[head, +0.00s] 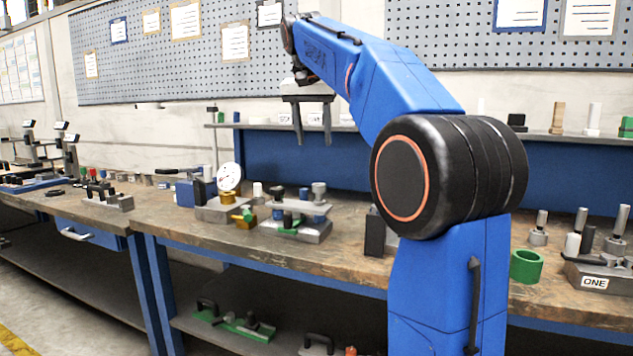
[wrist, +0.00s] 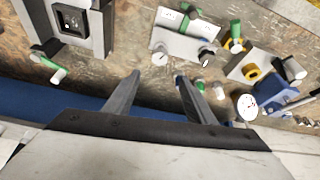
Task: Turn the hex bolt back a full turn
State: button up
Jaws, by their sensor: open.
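My gripper (head: 312,138) hangs in the air above the back of the workbench, jaws apart and empty, fingers pointing down in the head view. Both fingers (wrist: 158,78) also show in the wrist view with a clear gap between them. No hex bolt can be told for sure in either view; its head may be too small or hidden. A grey fixture (head: 313,232) with a blue knob, a grey knob and a green handle stands on the bench below my gripper. A similar plate (wrist: 182,46) with a green handle shows in the wrist view, apart from the fingers.
A dial gauge (head: 229,177) on a brass-coloured mount stands left of the fixture. A green ring (head: 527,266) and a block labelled ONE (head: 597,283) lie at the right. A shelf (head: 265,125) and blue back panel run behind the bench. My arm hides part of the bench.

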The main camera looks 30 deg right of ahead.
aim_at(320, 184)
jog(key=x, duration=1.5)
jog(key=shift+s+f, duration=0.1)
jog(key=shift+f, duration=0.1)
jog(key=shift+c, duration=0.3)
jog(key=c, duration=1)
